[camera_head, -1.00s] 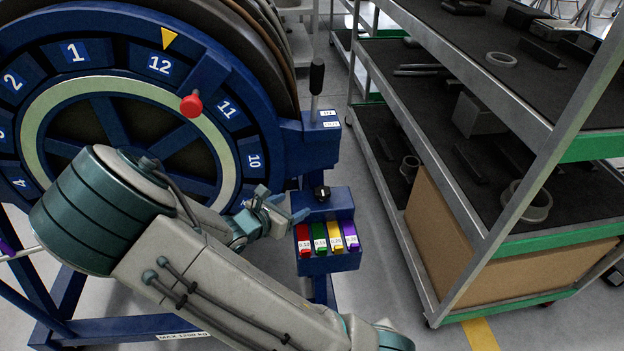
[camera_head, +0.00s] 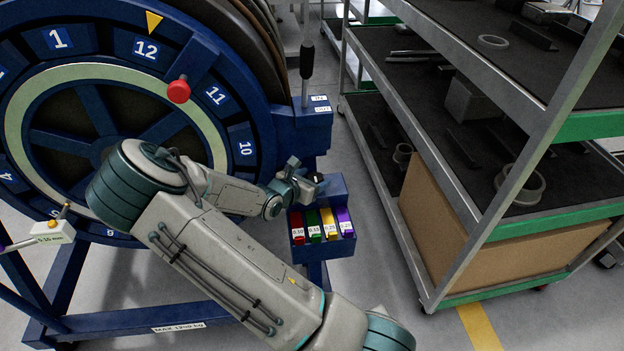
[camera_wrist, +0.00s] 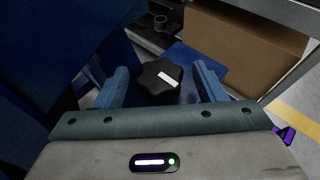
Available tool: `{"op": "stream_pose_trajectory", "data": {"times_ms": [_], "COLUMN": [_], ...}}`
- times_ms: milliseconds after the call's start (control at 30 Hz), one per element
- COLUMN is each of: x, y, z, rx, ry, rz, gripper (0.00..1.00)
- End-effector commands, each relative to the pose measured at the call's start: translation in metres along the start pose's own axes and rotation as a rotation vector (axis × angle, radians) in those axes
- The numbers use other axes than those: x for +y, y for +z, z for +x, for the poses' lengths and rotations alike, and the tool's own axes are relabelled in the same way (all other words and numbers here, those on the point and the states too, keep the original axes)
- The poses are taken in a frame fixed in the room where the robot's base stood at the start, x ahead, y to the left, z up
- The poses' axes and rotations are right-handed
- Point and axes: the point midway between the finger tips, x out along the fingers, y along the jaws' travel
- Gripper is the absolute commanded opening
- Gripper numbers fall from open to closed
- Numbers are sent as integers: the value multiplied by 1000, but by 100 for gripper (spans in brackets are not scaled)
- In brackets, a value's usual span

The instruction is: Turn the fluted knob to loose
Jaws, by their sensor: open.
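The fluted knob (camera_wrist: 160,81) is black with a white bar mark on its top. It sits on a blue block (camera_wrist: 203,58) and lies between the two blue fingers of my gripper (camera_wrist: 162,86) in the wrist view. The fingers stand apart on its left and right, with a gap showing on each side. In the head view my gripper (camera_head: 312,177) is at the blue block above the coloured tags, and it largely hides the knob there.
A holder with red, green, yellow and purple tags (camera_head: 322,226) is just below the gripper. A black-handled lever (camera_head: 306,60) rises behind. The large numbered wheel (camera_head: 90,80) with a red knob (camera_head: 178,91) is left. A shelf rack (camera_head: 470,190) stands right.

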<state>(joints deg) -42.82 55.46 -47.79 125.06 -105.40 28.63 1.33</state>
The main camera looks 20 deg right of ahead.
Motion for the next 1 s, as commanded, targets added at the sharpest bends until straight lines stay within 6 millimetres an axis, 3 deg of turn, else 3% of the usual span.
{"op": "stream_pose_trajectory", "data": {"times_ms": [200,367,1000], "x": [0,0,-2], "y": [0,0,-6], "z": [0,0,3], "rx": [0,0,2], "ry": [1,1,108], "rz": [0,0,-40], "gripper": [64,20,20]}}
